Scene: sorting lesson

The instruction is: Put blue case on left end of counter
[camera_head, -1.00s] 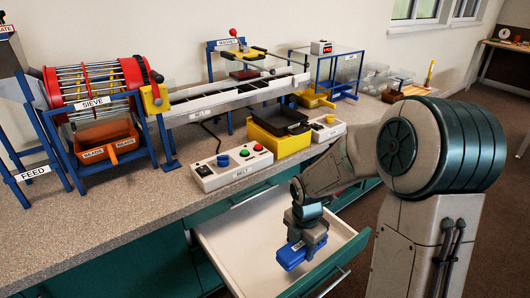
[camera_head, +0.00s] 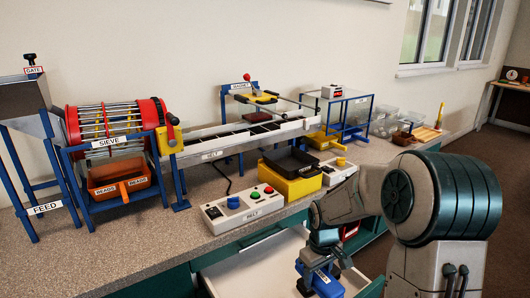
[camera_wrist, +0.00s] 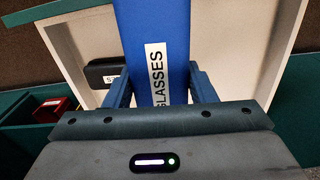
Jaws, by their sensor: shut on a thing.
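The blue case (camera_wrist: 176,40) is between the fingers of my gripper (camera_wrist: 160,85) in the wrist view and carries a white label reading "GLASSES". In the head view the blue case (camera_head: 322,282) hangs from my gripper (camera_head: 318,268), which is shut on it, over the open white drawer. The speckled counter (camera_head: 130,250) runs along the wall. Its left part, in front of the sieve stand and the feed stand, shows bare surface.
The drawer (camera_head: 225,277) stands open below the belt control box (camera_head: 245,208). A black case (camera_wrist: 104,72) with a partly hidden label lies in it. The sieve stand (camera_head: 117,178), feed stand (camera_head: 48,207) and yellow box with black tray (camera_head: 292,180) stand on the counter.

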